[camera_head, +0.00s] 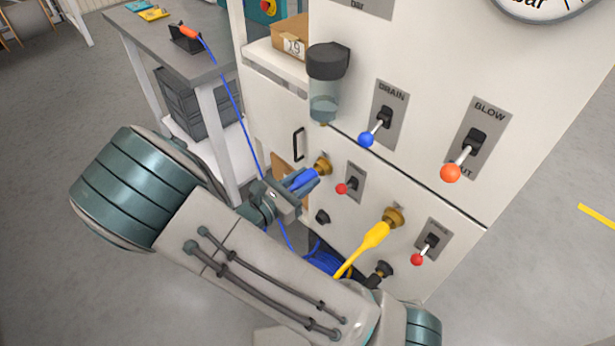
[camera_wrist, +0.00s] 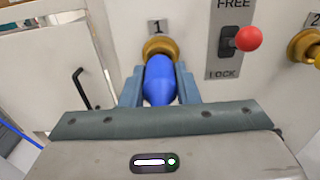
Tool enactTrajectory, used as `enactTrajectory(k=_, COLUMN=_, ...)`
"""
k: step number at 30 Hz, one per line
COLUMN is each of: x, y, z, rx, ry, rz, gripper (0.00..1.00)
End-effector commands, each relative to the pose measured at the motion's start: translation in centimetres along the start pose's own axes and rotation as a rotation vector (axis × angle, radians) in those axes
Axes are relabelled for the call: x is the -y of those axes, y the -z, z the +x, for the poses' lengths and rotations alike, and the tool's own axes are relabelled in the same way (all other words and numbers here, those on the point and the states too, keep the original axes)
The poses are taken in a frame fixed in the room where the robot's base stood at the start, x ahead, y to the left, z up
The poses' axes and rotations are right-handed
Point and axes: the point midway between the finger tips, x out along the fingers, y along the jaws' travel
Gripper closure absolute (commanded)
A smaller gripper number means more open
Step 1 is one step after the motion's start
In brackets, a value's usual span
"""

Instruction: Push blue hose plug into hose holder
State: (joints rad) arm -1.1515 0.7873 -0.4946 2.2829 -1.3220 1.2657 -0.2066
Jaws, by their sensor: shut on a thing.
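My gripper (camera_head: 307,177) is shut on the blue hose plug (camera_head: 300,180). In the wrist view the blue plug (camera_wrist: 160,80) sits between my two fingers, its front end at the brass socket (camera_wrist: 160,46) marked 1 on the white panel. This hose holder (camera_head: 322,165) is the upper left brass socket in the head view. The plug lines up with it and looks to meet it, but I cannot tell how deep it sits. The fingers hide the plug's sides.
A red-knobbed lever (camera_head: 349,183) is right of the socket. A yellow plug (camera_head: 377,234) sits at a second brass socket (camera_head: 394,217). Blue hose (camera_head: 320,262) hangs below. A table (camera_head: 213,66) at left bears a black holder with an orange-ended piece.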

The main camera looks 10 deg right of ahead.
Motion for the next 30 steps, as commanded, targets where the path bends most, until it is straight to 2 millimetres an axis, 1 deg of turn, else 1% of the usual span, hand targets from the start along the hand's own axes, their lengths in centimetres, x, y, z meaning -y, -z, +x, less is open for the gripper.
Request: enactTrajectory(k=30, x=0.0, y=0.0, z=-2.6, rx=0.000, ry=-0.001, rz=0.000, gripper=1.00)
